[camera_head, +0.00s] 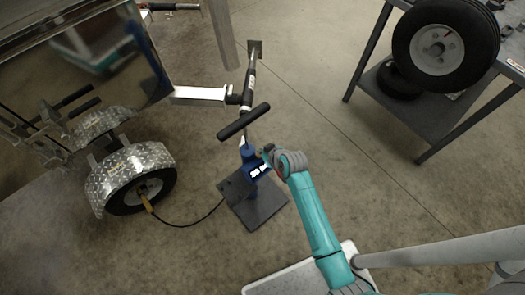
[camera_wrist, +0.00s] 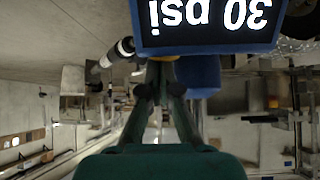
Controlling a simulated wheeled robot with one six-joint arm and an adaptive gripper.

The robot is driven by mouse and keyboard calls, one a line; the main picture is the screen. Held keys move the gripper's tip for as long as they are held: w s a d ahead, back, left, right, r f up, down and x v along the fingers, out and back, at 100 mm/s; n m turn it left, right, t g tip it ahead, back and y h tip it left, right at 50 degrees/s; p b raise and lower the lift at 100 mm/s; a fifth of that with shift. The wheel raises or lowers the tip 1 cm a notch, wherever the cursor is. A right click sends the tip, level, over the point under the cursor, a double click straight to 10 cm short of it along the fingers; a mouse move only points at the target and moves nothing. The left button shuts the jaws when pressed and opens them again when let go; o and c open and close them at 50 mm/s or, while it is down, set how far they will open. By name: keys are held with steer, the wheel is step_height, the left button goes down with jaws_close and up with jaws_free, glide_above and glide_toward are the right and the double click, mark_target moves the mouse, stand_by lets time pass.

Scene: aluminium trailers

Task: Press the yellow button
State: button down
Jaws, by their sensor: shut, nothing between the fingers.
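A blue pressure gauge (camera_head: 254,168) with a lit dark screen stands on a grey base plate. Its screen (camera_wrist: 208,22) reads "30 psi" upside down in the wrist view. A small yellow patch (camera_wrist: 163,58), which looks like the yellow button, shows at the screen's lower edge, mostly hidden behind my fingertips. My gripper (camera_wrist: 160,72) is shut and empty, its tips at or very close to the yellow patch; I cannot tell whether they touch. In the head view my gripper (camera_head: 267,152) is beside the upper part of the gauge, and the button is not discernible.
A black hose (camera_head: 200,219) runs from the gauge to the trailer wheel (camera_head: 148,193) under a diamond-plate fender. The trailer's tongue and jack (camera_head: 247,85) stand just behind the gauge. A metal table (camera_head: 415,120) with tyres is at the upper right. Floor between is clear.

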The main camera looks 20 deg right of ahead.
steer(key=v, duration=0.8)
stand_by(0.8)
steer(key=s+r+m+t+h, duration=0.2)
steer(key=s+r+t, duration=0.1)
steer(key=s, duration=1.6)
steer(key=s+r+t, duration=0.3)
steer(key=s+r, duration=1.3)
steer(key=r, duration=0.2)
steer(key=shift+a+m, duration=0.25)
steer(key=shift+m, duration=0.15)
